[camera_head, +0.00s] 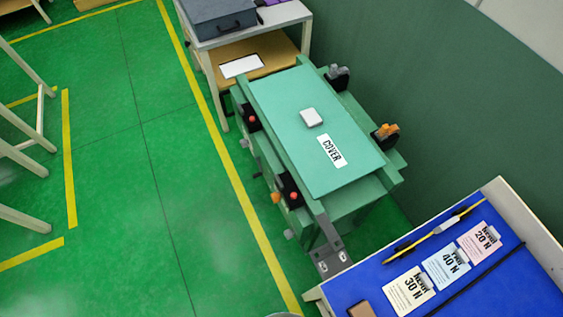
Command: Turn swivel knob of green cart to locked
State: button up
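The green cart (350,205) stands in the middle of the view, under a pale green panel (285,105) marked COVER. Two black fittings with red round parts sit on its left side, an upper one (251,118) and a lower one (292,192). A small orange part (276,198) and a grey part (290,235) show lower on that side. On the right side are a grey-black fitting (338,78) and an orange-black fitting (386,134). I cannot tell which is the swivel knob or its setting. My gripper is not in view.
A small white block (311,117) lies on the cover. A dark grey bar (330,255) reaches toward the blue-topped table (365,288) at lower right. The green floor at left is mostly clear.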

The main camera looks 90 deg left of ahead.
aim_at(289, 233)
jog(key=u, duration=3.35)
jog(key=j+z, duration=0.15)
jog(key=z, duration=0.25)
jog(key=i+j+u, duration=0.15)
jog(key=i+u, duration=0.2)
jog(key=k, duration=0.05)
